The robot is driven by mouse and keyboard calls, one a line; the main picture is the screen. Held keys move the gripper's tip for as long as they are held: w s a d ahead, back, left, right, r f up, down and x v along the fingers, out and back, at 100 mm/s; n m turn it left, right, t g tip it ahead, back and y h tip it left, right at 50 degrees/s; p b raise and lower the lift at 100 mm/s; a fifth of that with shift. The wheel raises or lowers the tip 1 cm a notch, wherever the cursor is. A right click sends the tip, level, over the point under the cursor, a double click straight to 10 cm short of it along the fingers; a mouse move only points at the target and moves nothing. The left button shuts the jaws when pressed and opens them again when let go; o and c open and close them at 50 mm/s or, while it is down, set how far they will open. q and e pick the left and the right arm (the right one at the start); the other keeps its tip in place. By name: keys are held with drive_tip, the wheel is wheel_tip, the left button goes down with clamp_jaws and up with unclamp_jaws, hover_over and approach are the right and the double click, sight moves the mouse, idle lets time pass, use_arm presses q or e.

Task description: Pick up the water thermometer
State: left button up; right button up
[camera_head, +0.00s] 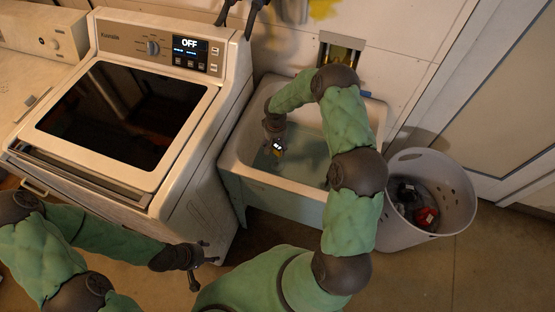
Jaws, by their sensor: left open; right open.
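A small yellow thing with a dark and white face, which looks like the water thermometer (278,150), is in the utility sink (245,176), toward its left side. The sink seems to hold water; I cannot tell whether the thermometer floats. My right gripper (274,138) reaches down into the sink from above, right over the thermometer and partly covering it. Its fingers are small and dark here; it is open, and I cannot see whether they touch the thermometer. My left gripper (197,265) is open and empty, low in front of the washer's right side.
A white washer (203,195) with a dark glass lid stands left of the sink. A white laundry basket (452,205) with dark and red items stands to the right. My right arm arches over the sink's right part. Floor shows in front of the basket.

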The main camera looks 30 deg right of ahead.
drive_tip(key=f, duration=0.2)
drive_tip(key=f+b, duration=0.1)
drive_tip(key=f, duration=0.3)
drive_tip(key=shift+w+d+f, duration=0.1)
drive_tip(key=shift+d+f, duration=0.25)
drive_tip(key=shift+f, duration=0.05)
clamp_jaws()
